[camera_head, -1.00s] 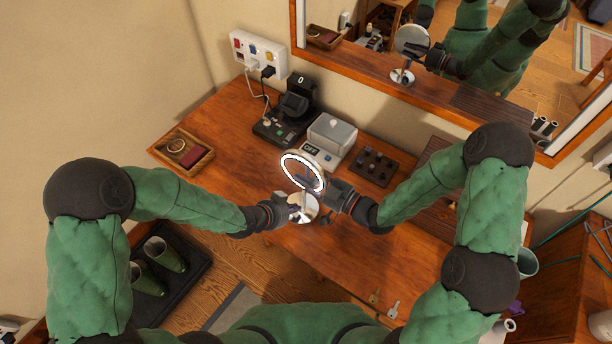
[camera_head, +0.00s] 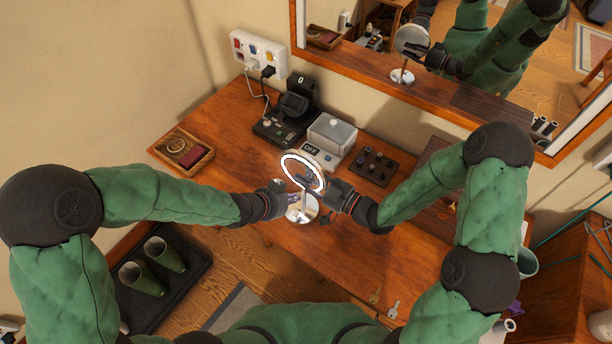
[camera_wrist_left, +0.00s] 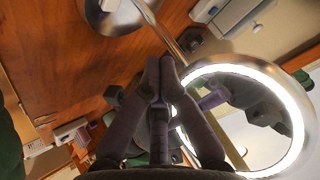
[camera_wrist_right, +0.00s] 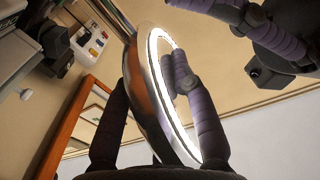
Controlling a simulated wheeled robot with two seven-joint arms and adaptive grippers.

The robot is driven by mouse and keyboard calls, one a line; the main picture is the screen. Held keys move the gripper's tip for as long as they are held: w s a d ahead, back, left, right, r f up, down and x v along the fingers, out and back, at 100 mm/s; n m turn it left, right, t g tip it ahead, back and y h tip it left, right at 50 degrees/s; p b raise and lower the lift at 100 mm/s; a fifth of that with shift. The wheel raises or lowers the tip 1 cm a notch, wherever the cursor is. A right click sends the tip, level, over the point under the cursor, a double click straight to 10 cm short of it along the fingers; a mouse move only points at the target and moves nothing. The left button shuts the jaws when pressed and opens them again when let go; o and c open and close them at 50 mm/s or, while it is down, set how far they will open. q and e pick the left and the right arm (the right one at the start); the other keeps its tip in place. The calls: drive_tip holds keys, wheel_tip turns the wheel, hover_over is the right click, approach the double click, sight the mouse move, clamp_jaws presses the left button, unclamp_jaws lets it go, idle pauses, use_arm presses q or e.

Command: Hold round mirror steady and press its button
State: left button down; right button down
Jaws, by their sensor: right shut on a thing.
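The round mirror (camera_head: 289,161) has a bright lit ring around its face and stands on a stem over a round shiny base (camera_head: 303,212) on the wooden desk. My right gripper (camera_head: 324,188) is shut on the mirror's head from the right; its fingers lie on both sides of the rim (camera_wrist_right: 160,45) in the right wrist view. My left gripper (camera_head: 284,188) is beside the stand on the left. In the left wrist view its fingertips (camera_wrist_left: 160,65) meet, empty, near the stem (camera_wrist_left: 160,28) and lit ring (camera_wrist_left: 292,105). I cannot clearly make out the button.
A grey box marked OFF (camera_head: 331,137), a black device (camera_head: 287,120) and a dark knobbed tray (camera_head: 371,165) stand behind the mirror. A wooden tray (camera_head: 200,160) lies at left. Keys (camera_head: 393,309) lie near the front edge. A large wall mirror (camera_head: 440,70) is behind the desk.

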drive_tip(key=c, duration=1)
unclamp_jaws()
drive_tip(key=shift+o, duration=0.2)
drive_tip(key=v, duration=1.2)
